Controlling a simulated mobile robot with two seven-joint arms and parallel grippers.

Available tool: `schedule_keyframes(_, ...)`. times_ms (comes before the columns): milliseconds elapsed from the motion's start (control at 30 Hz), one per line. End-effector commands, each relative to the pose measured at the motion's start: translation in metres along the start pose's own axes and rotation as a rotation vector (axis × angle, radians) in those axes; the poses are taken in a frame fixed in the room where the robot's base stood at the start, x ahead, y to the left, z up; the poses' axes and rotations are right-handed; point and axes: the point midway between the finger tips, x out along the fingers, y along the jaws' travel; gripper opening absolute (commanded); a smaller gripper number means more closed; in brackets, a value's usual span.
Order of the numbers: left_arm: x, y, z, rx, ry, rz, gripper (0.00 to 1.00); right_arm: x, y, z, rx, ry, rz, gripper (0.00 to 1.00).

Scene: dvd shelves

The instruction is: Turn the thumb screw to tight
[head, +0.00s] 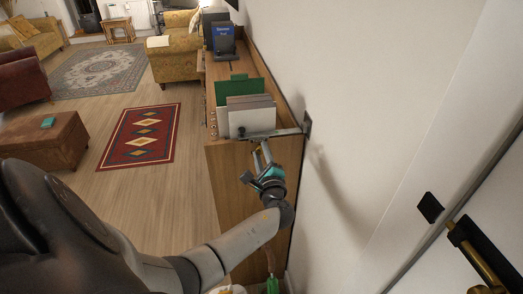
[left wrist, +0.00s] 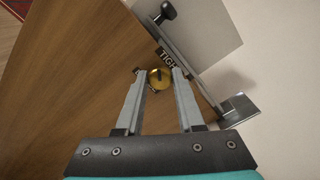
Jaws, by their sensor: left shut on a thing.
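The thumb screw (left wrist: 160,78) is a round brass knob between my left fingertips in the left wrist view. My left gripper (left wrist: 157,80) is shut on the knob, one finger on each side. In the head view my left gripper (head: 261,155) reaches up to the near end of the wooden shelf unit, below a metal bracket bar (head: 265,134); the knob is too small to make out clearly there. My right gripper is not in view.
The bracket bar runs to a dark plate on the white wall (head: 370,120) at the right. White and grey cases (head: 250,115) and a green one (head: 238,90) stand on the shelf unit (head: 236,190) above. A black knob (left wrist: 165,11) sticks out near the bar. Open wooden floor lies left.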

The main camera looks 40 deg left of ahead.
Motion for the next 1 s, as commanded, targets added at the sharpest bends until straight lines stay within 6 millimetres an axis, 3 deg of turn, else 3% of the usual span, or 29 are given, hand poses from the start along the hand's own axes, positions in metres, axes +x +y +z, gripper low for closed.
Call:
schedule_keyframes(600,0.0,-0.001,0.001,0.589,0.002,0.0,0.0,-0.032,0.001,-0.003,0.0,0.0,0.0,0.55)
schedule_keyframes(1000,0.0,0.0,0.0,0.888,0.002,0.001,0.0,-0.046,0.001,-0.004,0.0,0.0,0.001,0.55)
